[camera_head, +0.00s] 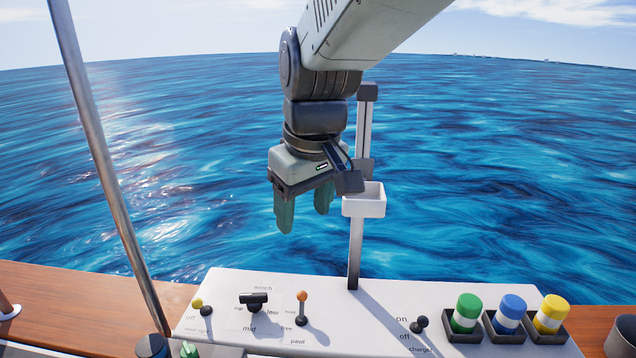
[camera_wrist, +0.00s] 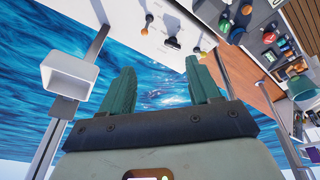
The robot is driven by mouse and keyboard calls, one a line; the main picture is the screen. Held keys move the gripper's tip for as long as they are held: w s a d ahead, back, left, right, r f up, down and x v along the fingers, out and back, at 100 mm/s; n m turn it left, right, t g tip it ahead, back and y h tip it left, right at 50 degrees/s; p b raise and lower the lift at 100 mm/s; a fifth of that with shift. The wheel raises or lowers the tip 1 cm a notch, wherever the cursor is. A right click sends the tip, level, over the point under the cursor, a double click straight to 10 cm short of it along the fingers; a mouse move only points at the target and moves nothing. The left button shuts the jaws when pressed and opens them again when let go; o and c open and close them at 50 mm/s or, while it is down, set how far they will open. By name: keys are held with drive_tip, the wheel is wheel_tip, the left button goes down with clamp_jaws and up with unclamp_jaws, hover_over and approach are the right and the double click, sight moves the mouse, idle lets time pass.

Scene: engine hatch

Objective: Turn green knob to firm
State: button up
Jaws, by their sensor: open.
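My gripper (camera_head: 303,222) hangs above and behind the white panel (camera_head: 375,292) over the water, pointing down. Its two green fingers are apart and empty, touching nothing. They also show in the wrist view (camera_wrist: 165,72). A small green piece (camera_head: 189,349) shows at the lower left edge of the head view, mostly cut off. A green-and-white cylinder (camera_head: 465,313) stands in a black holder at the panel's right. I cannot tell for certain which green thing is the knob. I can read no "firm" label.
The panel carries a black T-handle (camera_head: 254,299), an orange-topped lever (camera_head: 302,306), a yellow-topped lever (camera_head: 198,306) and a black switch (camera_head: 420,324). Blue (camera_head: 509,313) and yellow (camera_head: 551,313) cylinders stand at right. A post with a white box (camera_head: 364,202) rises beside my gripper. A metal pole (camera_head: 107,165) leans at left.

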drive_tip(key=w+a+f+n+g, duration=0.2)
drive_tip(key=a+f+n, duration=0.2)
drive_tip(key=a+f, duration=0.8)
drive_tip(key=n+h, duration=0.1)
drive_tip(key=n, duration=0.4)
approach(187, 347)
drive_tip(key=shift+g, duration=0.3)
drive_tip(key=f, duration=1)
drive_tip(key=shift+w+a, duration=0.2)
drive_tip(key=shift+w, duration=0.05)
drive_tip(key=c, duration=1)
